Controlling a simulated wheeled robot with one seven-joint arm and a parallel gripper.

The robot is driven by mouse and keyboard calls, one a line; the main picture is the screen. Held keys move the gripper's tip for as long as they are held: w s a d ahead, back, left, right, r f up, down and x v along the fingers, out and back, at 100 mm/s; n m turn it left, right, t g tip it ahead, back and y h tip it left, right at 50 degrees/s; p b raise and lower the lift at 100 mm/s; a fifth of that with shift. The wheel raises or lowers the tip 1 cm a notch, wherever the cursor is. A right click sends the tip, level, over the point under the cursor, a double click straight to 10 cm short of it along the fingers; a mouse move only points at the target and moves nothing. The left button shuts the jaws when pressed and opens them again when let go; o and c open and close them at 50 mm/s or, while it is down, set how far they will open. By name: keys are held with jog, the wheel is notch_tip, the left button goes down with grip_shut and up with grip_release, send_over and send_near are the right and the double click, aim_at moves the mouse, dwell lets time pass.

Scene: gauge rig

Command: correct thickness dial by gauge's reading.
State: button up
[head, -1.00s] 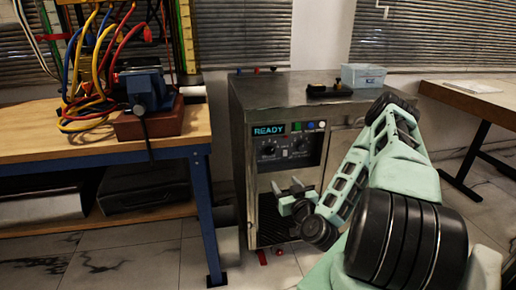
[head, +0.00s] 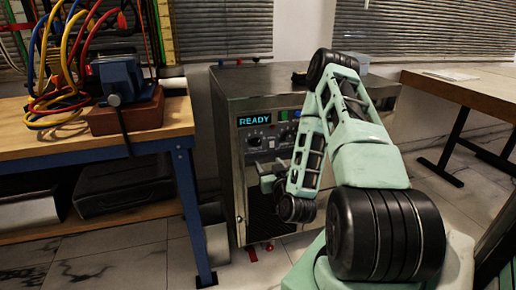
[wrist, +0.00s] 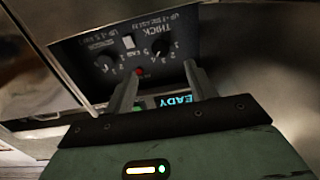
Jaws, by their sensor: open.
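A steel machine (head: 225,140) has a front panel with a lit READY display (head: 254,119). In the wrist view the panel is upside down. It shows the thickness dial (wrist: 160,47), marked THICK, and a second dial (wrist: 103,62) to its left. The READY display (wrist: 175,101) is partly behind my gripper. My gripper (wrist: 162,68) is open and empty, its fingers pointing at the panel near the thickness dial, apart from it as far as I can tell. In the head view my gripper (head: 270,180) is in front of the panel's lower part. No gauge reading is legible.
A workbench (head: 60,155) with a vise (head: 120,80) and coloured hoses stands left. A table (head: 470,88) stands right.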

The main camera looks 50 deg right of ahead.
aim_at(257, 144)
jog(key=x, duration=0.8)
jog(key=r+b+x, duration=0.1)
jog(key=x, duration=0.4)
jog(key=c, duration=1)
